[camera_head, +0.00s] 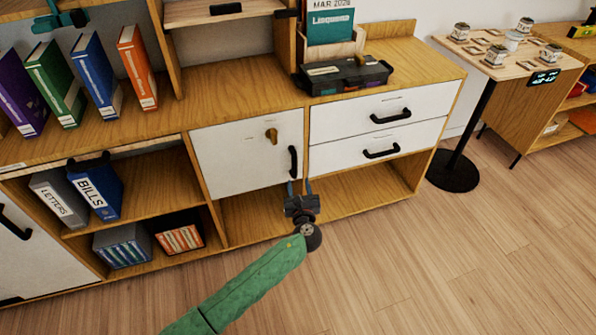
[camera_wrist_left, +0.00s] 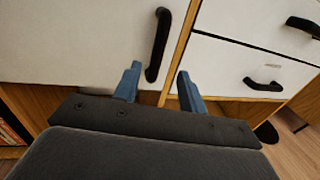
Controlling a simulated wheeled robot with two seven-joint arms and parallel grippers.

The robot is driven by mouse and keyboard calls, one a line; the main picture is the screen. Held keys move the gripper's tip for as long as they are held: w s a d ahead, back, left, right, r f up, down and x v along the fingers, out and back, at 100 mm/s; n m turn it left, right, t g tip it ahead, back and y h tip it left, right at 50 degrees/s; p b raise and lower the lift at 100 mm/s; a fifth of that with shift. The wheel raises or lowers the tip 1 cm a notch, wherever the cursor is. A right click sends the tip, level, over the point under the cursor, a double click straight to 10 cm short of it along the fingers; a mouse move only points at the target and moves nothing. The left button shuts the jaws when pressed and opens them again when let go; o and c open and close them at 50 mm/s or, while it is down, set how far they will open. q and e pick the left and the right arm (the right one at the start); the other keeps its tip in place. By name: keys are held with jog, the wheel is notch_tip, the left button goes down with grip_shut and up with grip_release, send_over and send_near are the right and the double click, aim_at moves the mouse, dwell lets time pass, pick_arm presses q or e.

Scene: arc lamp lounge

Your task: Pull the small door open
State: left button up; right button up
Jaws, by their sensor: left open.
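The small white door (camera_head: 236,157) is shut in the wooden cabinet, between the open shelves and the two drawers. It has a black vertical handle (camera_head: 293,162) near its right edge and a brass key or knob (camera_head: 271,135) near its top. My left gripper (camera_head: 299,188) is open and empty, just below the door's handle. In the left wrist view the handle (camera_wrist_left: 159,45) stands beyond and above the two blue fingertips (camera_wrist_left: 159,78), between them in the picture. They look apart from it. My right gripper is in neither view.
Two white drawers (camera_head: 375,126) with black handles are right of the door. A dark case (camera_head: 343,75) sits on the cabinet top. Binders (camera_head: 97,190) fill part of the left shelves. A black stand base (camera_head: 452,171) is at right. The floor in front is clear.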

aim_at(295, 167)
pick_arm(q)
jog(key=shift+w+a, duration=0.2)
jog(key=shift+w, duration=1.1)
jog(key=shift+w+a, duration=0.2)
jog(key=shift+w, duration=1.05)
jog(key=shift+w+a, duration=0.2)
jog(key=shift+w, duration=1.1)
grip_shut()
